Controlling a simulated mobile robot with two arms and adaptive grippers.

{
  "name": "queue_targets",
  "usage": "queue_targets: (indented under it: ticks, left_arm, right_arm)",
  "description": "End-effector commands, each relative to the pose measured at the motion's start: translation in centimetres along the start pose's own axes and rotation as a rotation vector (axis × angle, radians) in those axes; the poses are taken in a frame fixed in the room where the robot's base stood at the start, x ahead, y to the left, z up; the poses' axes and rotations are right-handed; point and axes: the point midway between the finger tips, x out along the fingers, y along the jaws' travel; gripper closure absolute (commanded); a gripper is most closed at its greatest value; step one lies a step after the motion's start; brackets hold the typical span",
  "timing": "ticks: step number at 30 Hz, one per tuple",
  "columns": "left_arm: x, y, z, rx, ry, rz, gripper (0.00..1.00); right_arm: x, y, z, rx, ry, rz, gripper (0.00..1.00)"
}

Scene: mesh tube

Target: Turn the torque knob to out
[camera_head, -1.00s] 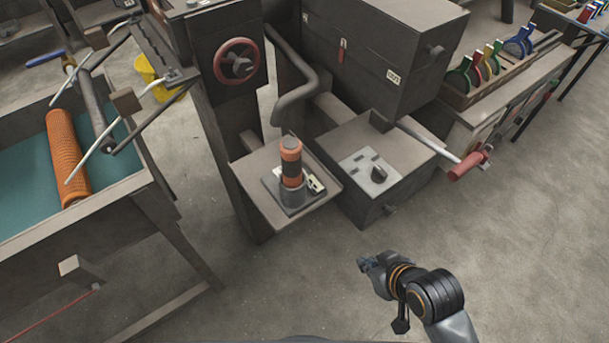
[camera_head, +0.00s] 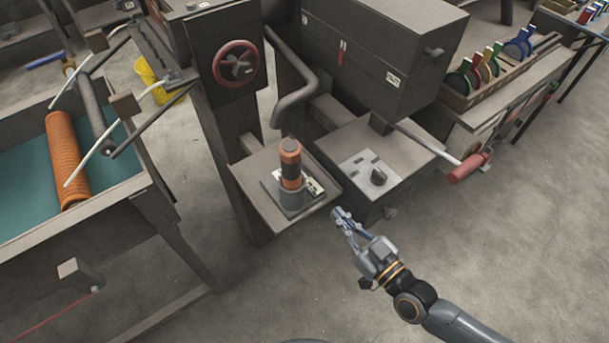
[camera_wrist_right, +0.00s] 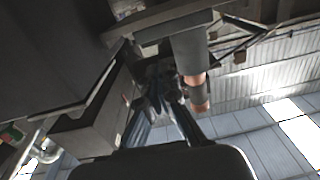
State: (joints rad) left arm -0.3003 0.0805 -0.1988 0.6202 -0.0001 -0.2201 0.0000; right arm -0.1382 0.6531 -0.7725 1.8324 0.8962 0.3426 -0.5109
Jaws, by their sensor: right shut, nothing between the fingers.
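A dark knob (camera_head: 378,177) sits on a light panel (camera_head: 366,170) on top of a low grey box; which way it points is too small to read. Left of it, an upright orange-and-black cylinder (camera_head: 291,165) stands in a grey holder on a small shelf. I cannot read a torque label on either. My right gripper (camera_head: 342,215) is shut and empty, in front of the shelf's right corner, lower left of the dark knob and apart from it. In the right wrist view its fingers (camera_wrist_right: 158,108) point upward, with the orange-banded cylinder (camera_wrist_right: 197,92) beyond. My left gripper is out of view.
A red-handled lever (camera_head: 466,168) sticks out right of the low box. A bent grey pipe (camera_head: 300,90) and a red-rimmed handwheel (camera_head: 236,64) are behind the shelf. A bench with an orange mesh roll (camera_head: 67,160) is at left. The floor in front is clear.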

Motion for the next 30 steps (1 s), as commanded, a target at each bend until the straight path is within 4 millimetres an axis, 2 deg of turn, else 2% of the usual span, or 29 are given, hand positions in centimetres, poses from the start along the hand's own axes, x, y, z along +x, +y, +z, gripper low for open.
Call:
queue_targets:
  ticks: [5, 15, 21, 25, 30]
  left_arm:
    - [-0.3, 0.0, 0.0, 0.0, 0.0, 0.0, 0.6]
    - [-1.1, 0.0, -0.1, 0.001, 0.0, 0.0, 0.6]
    - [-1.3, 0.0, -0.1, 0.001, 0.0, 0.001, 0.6]
    - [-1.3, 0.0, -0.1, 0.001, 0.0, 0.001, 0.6]
    - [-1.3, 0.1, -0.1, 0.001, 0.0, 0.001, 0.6]
  right_arm:
    - [1.7, 0.2, -0.2, -0.001, 0.008, 0.005, 1.0]
    - [8.9, 0.2, -0.3, 0.0, 0.008, 0.004, 1.0]
    - [12.2, 0.1, -0.3, -0.002, 0.006, 0.003, 1.0]
    - [13.4, 0.1, -0.2, -0.001, 0.005, 0.003, 1.0]
    - [13.9, 0.1, -0.1, 0.0, 0.004, 0.003, 1.0]
